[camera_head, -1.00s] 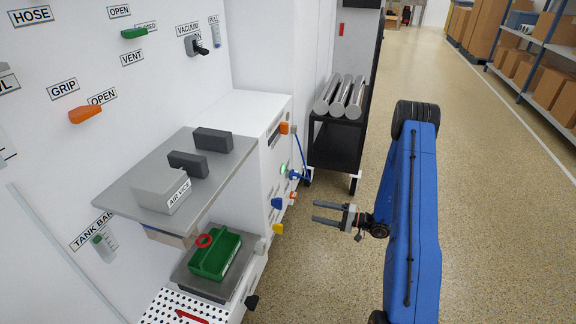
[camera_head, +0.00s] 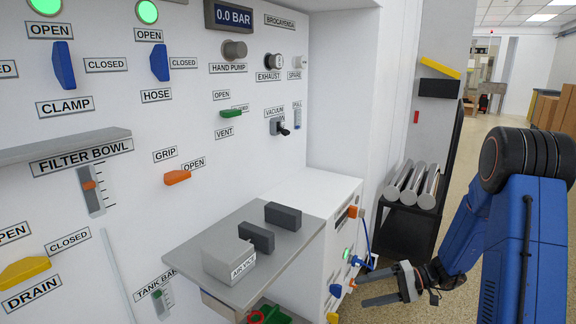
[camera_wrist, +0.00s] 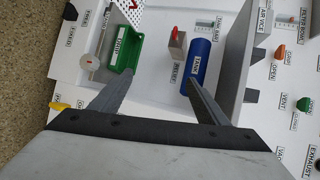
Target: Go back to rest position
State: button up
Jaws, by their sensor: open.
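My gripper (camera_head: 383,291) is at the lower right in the head view, in front of the white cabinet, with my blue arm behind it. Its two fingers are spread apart with nothing between them. In the wrist view my gripper (camera_wrist: 158,95) also shows open and empty. Past the fingertips there, a green tray (camera_wrist: 124,53) and a blue cylinder labelled TANK (camera_wrist: 199,62) are seen, both apart from the fingers as far as I can tell.
A white panel with labelled levers fills the left. The air vice (camera_head: 230,258) sits on a grey shelf (camera_head: 215,285) jutting from it. A black cart (camera_head: 403,238) carries several metal cylinders (camera_head: 412,185). Open floor and aisle lie at the far right.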

jog(key=s+a+r+n+g+h, duration=0.1)
jog(key=s+a+r+h, duration=0.1)
jog(key=s+r+h, duration=0.35)
jog(key=s+a+r+n+g+h, duration=0.1)
jog(key=s+r+h, duration=0.1)
jog(key=s+r, duration=0.7)
jog(key=s+d+r+t+h, duration=0.2)
jog(key=s+d+t+h, duration=0.1)
jog(key=s, duration=0.4)
jog(key=s+d+r+t+h, duration=0.3)
jog(key=s+h, duration=0.1)
jog(key=s, duration=0.4)
jog(key=shift+s+d+r+m, duration=0.2)
jog(key=shift+s+d+m, duration=0.05)
jog(key=shift+m, duration=0.15)
